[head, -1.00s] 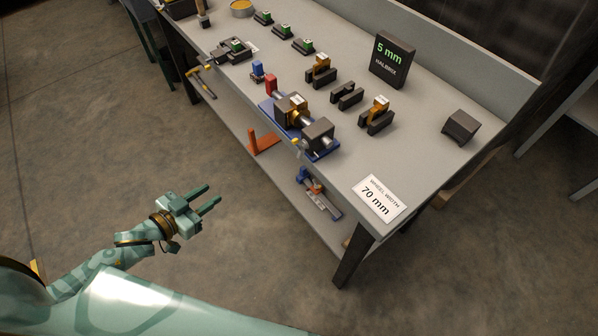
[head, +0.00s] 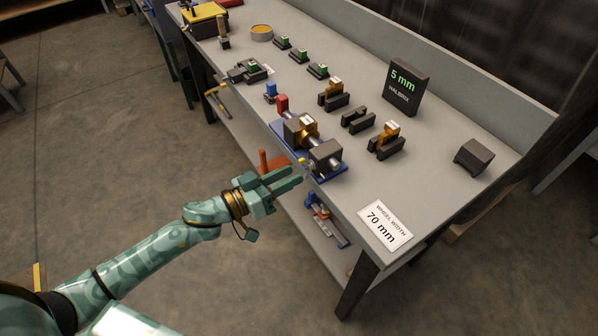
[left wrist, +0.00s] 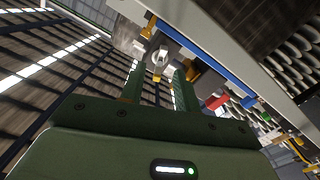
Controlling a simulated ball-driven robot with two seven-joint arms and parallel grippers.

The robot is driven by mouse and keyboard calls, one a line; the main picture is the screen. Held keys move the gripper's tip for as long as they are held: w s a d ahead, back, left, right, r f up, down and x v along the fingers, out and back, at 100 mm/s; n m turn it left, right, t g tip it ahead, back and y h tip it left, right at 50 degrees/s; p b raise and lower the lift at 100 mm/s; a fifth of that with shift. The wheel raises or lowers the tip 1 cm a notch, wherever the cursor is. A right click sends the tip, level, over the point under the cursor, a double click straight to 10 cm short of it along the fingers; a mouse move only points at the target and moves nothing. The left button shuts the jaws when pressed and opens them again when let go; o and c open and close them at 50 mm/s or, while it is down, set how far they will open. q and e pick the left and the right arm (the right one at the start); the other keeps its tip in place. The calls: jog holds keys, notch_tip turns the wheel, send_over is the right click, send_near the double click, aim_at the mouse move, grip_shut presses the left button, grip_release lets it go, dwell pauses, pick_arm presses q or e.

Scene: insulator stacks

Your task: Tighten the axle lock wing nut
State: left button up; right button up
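The blue-based axle fixture (head: 297,150) stands at the table's front edge, with dark blocks, an orange-brown part, a silver axle and a red upright piece. A small yellow and silver piece (head: 303,163), which looks like the wing nut, sticks out at its front. In the left wrist view a similar silver and yellow piece (left wrist: 160,58) shows just beyond and between my fingertips. My left gripper (head: 294,176) is open and empty, its fingers pointing at the fixture's front, a little short of that piece. Contact is not visible. My right gripper is not in view.
The grey table (head: 440,200) carries a wheel width sign (head: 385,226), a dark 5 mm box (head: 405,88) and several dark blocks behind the fixture. An orange bracket (head: 270,162) and a tool (head: 325,220) are below the tabletop. Floor in front is open.

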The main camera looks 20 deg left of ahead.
aim_at(301, 171)
pick_arm(q)
jog(key=shift+x, duration=1.75)
grip_shut()
